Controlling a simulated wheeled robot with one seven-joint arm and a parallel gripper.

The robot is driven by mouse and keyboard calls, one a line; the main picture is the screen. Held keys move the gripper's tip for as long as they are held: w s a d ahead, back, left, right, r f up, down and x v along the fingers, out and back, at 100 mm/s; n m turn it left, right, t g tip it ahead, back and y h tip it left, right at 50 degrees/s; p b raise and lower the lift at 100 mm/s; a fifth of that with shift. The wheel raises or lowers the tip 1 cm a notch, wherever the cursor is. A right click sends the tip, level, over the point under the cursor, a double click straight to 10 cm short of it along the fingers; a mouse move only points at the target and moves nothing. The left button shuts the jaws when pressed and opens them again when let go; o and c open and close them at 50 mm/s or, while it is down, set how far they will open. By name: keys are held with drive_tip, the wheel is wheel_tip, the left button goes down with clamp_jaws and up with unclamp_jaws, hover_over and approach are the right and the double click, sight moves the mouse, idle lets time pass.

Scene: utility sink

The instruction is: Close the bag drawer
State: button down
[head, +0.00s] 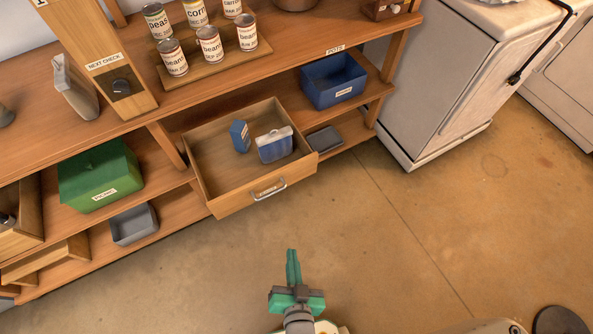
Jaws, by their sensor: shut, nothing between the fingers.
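The wooden drawer (219,172) is pulled out from the shelf unit, left of the picture's middle. Its front panel (240,199) carries a small label and a metal bar handle (269,190). A small blue box (240,136) and a larger blue-and-white pack (275,146) lie inside it. My green gripper (292,266) is at the bottom middle, over the floor, apart from the drawer and nearer to me than its front. Its fingers are together with nothing between them.
A green box (98,175) and a grey bin (134,224) sit on shelves to the left. A blue bin (333,80) and a dark tray (323,140) are to the right. Several cans stand on the top. A white appliance (440,75) stands at right. The floor (390,240) before the drawer is clear.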

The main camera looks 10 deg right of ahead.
drive_tip(key=w+d+f+m+g+y, duration=0.1)
drive_tip(key=w+d+f+m, duration=0.15)
drive_tip(key=w, duration=0.35)
drive_tip(key=w+d+f+m+g, duration=0.2)
drive_tip(key=w+d+m, duration=0.2)
drive_tip(key=w, duration=0.3)
drive_tip(key=w+d+r+m+g+y, duration=0.1)
drive_tip(key=w+d+r+m+y, duration=0.25)
drive_tip(key=w+d, duration=0.3)
approach(295, 167)
wheel_tip(295, 167, down, 3)
drive_tip(key=shift+n+h, duration=0.25)
drive_tip(key=shift+n, duration=0.15)
drive_tip(key=shift+w+a+f, duration=0.1)
drive_tip(key=shift+w+a, duration=0.15)
drive_tip(key=shift+w, duration=0.4)
drive_tip(key=shift+w+a+f, duration=0.1)
drive_tip(key=shift+w+a, duration=0.15)
drive_tip(key=shift+w, duration=0.35)
drive_tip(key=shift+w+a+f, duration=0.1)
drive_tip(key=shift+w+a, duration=0.2)
drive_tip(key=shift+w, duration=0.35)
drive_tip(key=shift+w, duration=0.1)
